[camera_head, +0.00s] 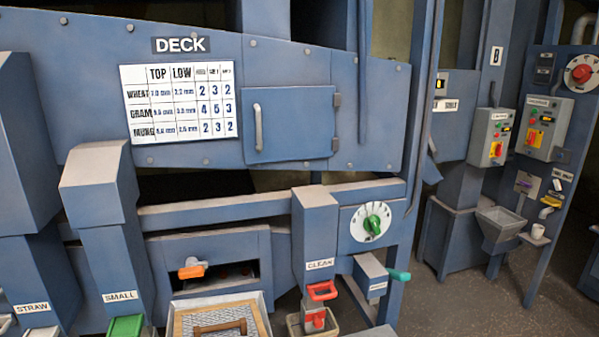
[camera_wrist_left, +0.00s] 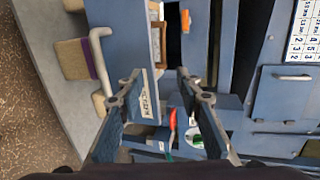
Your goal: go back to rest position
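My left gripper (camera_wrist_left: 160,80) shows only in the left wrist view. Its two fingers are spread apart with nothing held between them. Behind and between the fingers are a blue machine spout with a white label (camera_wrist_left: 149,95) and a red handle (camera_wrist_left: 172,120), which looks farther off than the fingertips. Neither arm shows in the head view, and my right gripper is in neither view.
The blue machine has a DECK sign (camera_head: 181,45), a number chart (camera_head: 180,101), a green dial (camera_head: 372,223), an orange handle (camera_head: 193,268) and a red handle (camera_head: 322,290). Control boxes (camera_head: 543,127) stand at the right. Bare floor (camera_head: 470,300) lies at the lower right.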

